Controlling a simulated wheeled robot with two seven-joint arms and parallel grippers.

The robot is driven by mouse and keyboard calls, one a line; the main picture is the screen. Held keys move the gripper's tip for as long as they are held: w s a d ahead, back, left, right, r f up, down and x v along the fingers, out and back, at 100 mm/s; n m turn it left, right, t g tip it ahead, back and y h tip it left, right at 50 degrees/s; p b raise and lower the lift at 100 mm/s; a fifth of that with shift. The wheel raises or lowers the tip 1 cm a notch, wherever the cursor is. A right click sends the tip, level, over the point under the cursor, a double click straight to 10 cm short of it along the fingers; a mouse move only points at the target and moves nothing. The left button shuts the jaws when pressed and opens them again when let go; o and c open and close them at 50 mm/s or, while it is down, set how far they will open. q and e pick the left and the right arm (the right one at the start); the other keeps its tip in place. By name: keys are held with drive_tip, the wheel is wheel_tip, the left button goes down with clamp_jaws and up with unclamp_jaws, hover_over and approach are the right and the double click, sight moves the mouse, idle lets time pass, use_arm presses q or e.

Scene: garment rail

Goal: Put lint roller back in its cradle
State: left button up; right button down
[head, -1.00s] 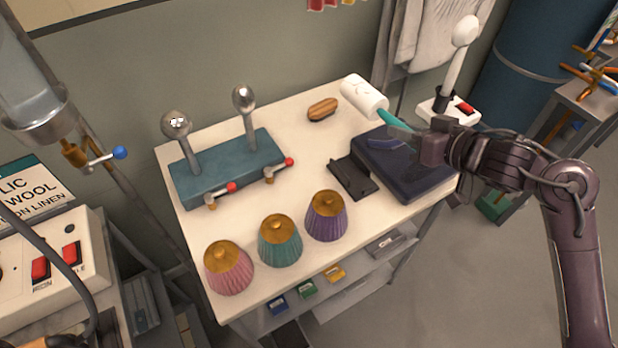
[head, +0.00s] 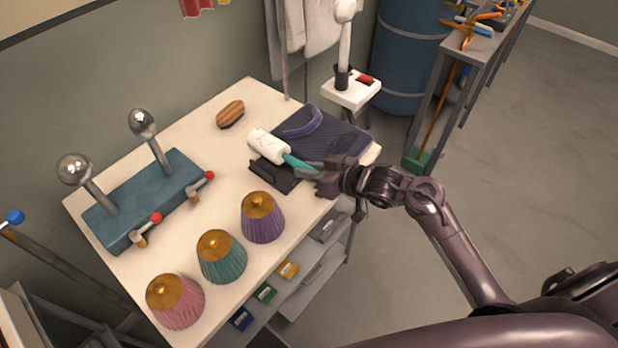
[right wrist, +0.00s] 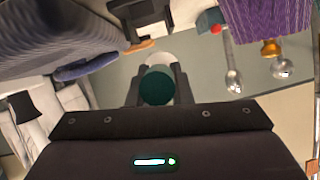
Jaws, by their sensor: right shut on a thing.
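The lint roller has a white head (head: 268,146) and a teal handle (head: 299,164). My right gripper (head: 314,173) is shut on the handle, and the roller head points left and back. The black cradle (head: 272,178) sits on the table, just in front of the roller head in the head view; the roller partly covers it. I cannot tell the exact height gap between them. In the right wrist view the teal handle end (right wrist: 157,86) shows between the fingers, with a black part, probably the cradle (right wrist: 140,14), beyond. My left gripper is not in view.
A dark blue folded garment (head: 335,140) lies right behind the cradle. Purple (head: 262,220), teal (head: 221,258) and pink (head: 176,302) pleated shades stand along the front edge. A brush (head: 230,114) lies at the back; a blue-green stand (head: 150,200) is left. The table middle is clear.

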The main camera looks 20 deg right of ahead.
wheel_tip(320, 180, down, 3)
drive_tip(key=shift+f, duration=0.85)
drive_tip(key=c, duration=1.3)
unclamp_jaws()
drive_tip(key=shift+r, duration=0.1)
